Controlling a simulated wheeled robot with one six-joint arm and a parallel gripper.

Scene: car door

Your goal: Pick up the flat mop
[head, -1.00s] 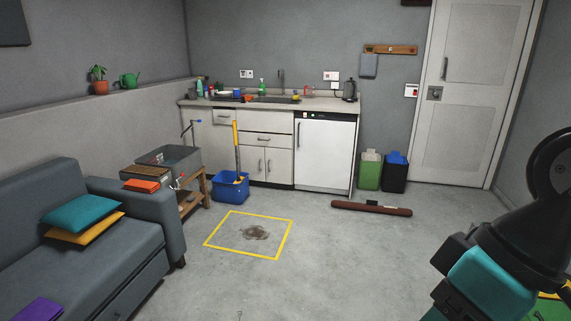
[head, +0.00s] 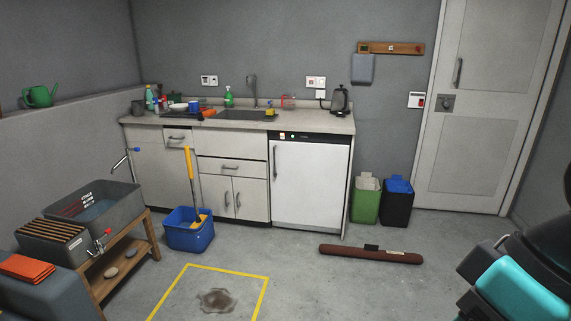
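A tool with a yellow handle (head: 189,170), which looks like the mop, stands nearly upright in a blue bucket (head: 188,240). The bucket is on the floor in front of the left part of the kitchen cabinets. A yellow part shows at the bucket's rim; the tool's lower end is hidden inside. Black and teal parts of my arm show at the right edge of the head view, well apart from the bucket. My gripper's fingers are not in view.
A yellow floor outline (head: 262,290) surrounds a dark stain (head: 216,300). A wooden stand (head: 150,240) with grey basins is left of the bucket. A long brown roll (head: 370,255) lies on the floor near the green bin (head: 365,200) and black bin (head: 397,205). Floor between is open.

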